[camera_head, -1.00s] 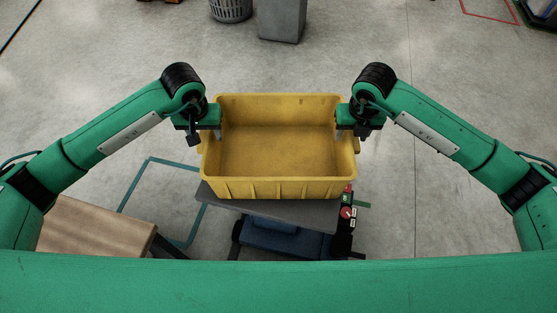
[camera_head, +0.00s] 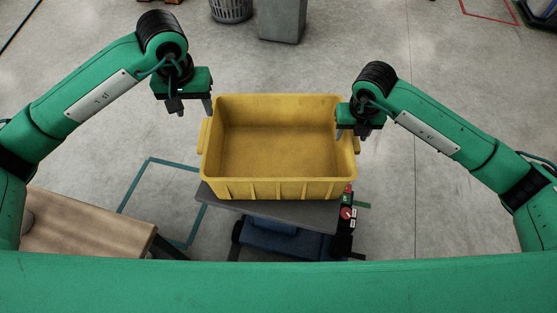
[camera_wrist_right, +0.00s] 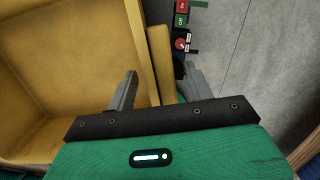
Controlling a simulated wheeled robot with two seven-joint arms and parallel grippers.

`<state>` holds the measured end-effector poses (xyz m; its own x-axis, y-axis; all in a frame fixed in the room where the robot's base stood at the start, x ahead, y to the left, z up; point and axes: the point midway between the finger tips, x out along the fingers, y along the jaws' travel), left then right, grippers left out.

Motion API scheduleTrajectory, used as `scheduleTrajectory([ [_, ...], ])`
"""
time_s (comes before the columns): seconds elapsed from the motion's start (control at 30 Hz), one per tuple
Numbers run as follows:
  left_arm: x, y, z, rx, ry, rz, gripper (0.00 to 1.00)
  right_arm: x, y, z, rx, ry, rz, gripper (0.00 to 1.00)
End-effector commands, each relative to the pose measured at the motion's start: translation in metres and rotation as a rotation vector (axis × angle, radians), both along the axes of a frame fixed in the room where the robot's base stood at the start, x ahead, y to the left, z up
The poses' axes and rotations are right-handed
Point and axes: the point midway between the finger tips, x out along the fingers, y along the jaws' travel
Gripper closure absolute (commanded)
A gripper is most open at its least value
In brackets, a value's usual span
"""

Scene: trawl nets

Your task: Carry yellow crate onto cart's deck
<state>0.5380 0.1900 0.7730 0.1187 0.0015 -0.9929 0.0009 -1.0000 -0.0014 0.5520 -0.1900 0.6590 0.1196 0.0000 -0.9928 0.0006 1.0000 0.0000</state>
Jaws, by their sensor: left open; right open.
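The yellow crate (camera_head: 279,188) is empty and sits on the grey deck of the cart (camera_head: 232,202). In the right wrist view the crate (camera_wrist_right: 75,65) fills the left side. My left gripper (camera_head: 195,108) is open, up and to the left of the crate, clear of its left handle (camera_head: 205,136). My right gripper (camera_head: 354,134) is at the crate's right side. In the right wrist view its open fingers (camera_wrist_right: 158,90) stand on either side of the crate's right wall and handle (camera_wrist_right: 160,62). Most of the deck is hidden under the crate.
A wooden table (camera_head: 90,228) stands at the lower left. A control box with a red button (camera_head: 346,213) is at the cart's near right corner. A grey bin (camera_head: 281,20) and a basket (camera_head: 231,9) stand at the back. The floor on the right is clear.

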Motion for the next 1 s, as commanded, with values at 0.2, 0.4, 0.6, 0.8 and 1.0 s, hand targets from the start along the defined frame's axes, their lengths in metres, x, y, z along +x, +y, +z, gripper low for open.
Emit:
scheduleTrajectory([
  [0.2, 0.0, 0.0, 0.001, 0.0, 0.0, 0.0, 0.48, -0.003, 0.0, 0.039, 0.001, -0.006, 0.001, 0.48],
  [0.4, 0.0, 0.0, 0.0, 0.0, 0.0, 0.001, 0.48, -0.009, 0.0, 0.081, 0.001, -0.005, 0.002, 0.48],
  [0.6, 0.0, 0.0, 0.0, 0.0, 0.0, 0.001, 0.48, -0.012, 0.0, 0.107, 0.001, -0.003, 0.001, 0.48],
  [0.8, 0.0, 0.0, 0.0, 0.0, 0.0, 0.001, 0.48, -0.014, 0.0, 0.115, 0.0, -0.001, 0.001, 0.48],
  [1.0, 0.0, 0.0, 0.0, 0.0, 0.0, 0.001, 0.48, -0.014, 0.0, 0.115, 0.0, 0.0, 0.001, 0.48],
])
